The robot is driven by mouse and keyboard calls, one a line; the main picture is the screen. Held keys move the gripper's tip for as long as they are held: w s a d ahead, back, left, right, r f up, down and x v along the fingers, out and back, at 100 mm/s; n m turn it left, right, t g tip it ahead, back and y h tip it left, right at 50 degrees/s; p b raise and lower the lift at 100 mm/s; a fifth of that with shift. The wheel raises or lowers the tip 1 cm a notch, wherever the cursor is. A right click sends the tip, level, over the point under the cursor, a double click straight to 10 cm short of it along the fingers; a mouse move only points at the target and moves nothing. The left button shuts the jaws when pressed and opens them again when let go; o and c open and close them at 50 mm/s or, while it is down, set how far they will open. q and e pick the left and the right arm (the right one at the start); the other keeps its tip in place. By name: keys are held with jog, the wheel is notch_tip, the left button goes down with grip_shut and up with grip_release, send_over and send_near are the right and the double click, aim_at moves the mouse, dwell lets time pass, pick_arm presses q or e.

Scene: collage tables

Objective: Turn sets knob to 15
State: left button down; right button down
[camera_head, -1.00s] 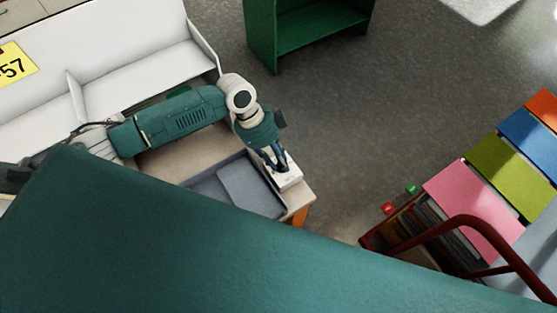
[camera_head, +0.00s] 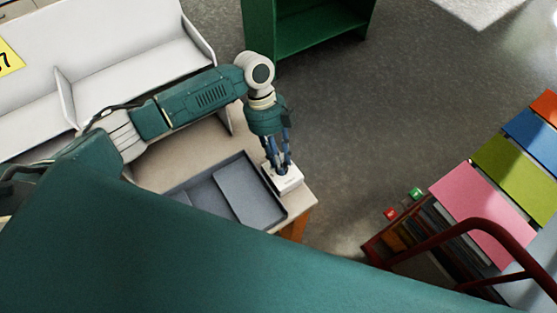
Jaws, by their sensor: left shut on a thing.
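A small white box (camera_head: 289,183) stands at the corner of the beige table (camera_head: 305,200). My left gripper (camera_head: 282,168) reaches down onto the top of this box, with its fingers shut on a small part there that I take to be the sets knob. The fingers hide the knob, so its pointer and any numbers cannot be read. My right gripper is not in view.
A grey tray (camera_head: 268,198) lies on the table just left of the white box. A white shelf (camera_head: 140,57) stands behind. A green shelf unit (camera_head: 318,28) and a rack with coloured panels (camera_head: 480,225) stand beyond open floor.

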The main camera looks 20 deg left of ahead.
pick_arm(q)
jog(key=shift+w+d+r, duration=0.1)
jog(key=shift+d+r, duration=0.15)
jog(key=shift+d, duration=0.15)
jog(key=c, duration=1.5)
grip_release()
jog(key=shift+d, duration=0.1)
jog(key=shift+f, duration=0.1)
jog(key=v, duration=1.2)
